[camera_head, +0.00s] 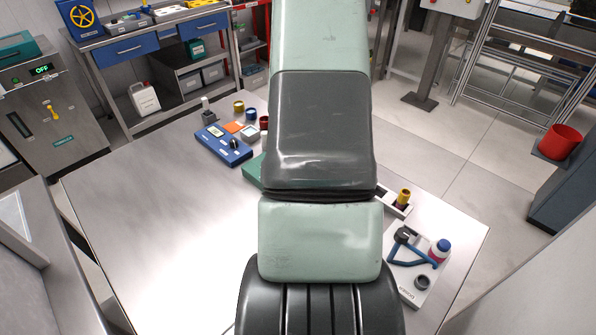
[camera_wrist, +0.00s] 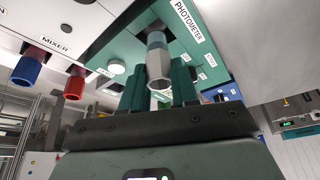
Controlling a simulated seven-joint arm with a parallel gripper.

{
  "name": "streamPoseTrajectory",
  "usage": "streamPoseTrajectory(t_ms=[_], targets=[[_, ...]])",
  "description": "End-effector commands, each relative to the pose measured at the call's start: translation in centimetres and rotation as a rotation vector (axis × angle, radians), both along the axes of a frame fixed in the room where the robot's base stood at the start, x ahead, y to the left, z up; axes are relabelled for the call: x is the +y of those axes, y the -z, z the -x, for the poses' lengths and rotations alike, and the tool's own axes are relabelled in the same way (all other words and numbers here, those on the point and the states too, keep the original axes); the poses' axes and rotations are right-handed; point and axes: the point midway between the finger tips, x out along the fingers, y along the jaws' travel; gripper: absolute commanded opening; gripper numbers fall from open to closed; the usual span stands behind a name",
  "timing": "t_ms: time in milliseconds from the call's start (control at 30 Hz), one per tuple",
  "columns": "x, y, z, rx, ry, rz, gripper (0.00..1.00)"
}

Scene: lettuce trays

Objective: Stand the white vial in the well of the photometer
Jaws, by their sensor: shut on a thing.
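In the wrist view the white vial (camera_wrist: 158,67) is between the two green fingers of my gripper (camera_wrist: 157,80), which is shut on it. Its wide pale end faces the camera, and its narrower bluish part points at the green top of the photometer (camera_wrist: 196,55). The far end of the vial meets a dark round spot there, the well. I cannot tell how deep it sits, or whether it is just above. In the head view my arm hides the gripper and the vial; only a green edge of the photometer (camera_head: 252,168) shows.
In the head view a blue instrument (camera_head: 222,145) is at the back of the table and a white stand (camera_head: 405,285) at right. The table's left part is clear.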

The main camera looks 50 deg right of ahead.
Motion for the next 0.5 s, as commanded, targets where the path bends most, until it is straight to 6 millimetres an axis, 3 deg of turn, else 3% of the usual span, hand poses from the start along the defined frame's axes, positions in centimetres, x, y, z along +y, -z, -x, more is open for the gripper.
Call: streamPoseTrajectory(t_ms=[500], targets=[[0.1,1.4,0.0,0.0,0.001,-0.002,0.0]])
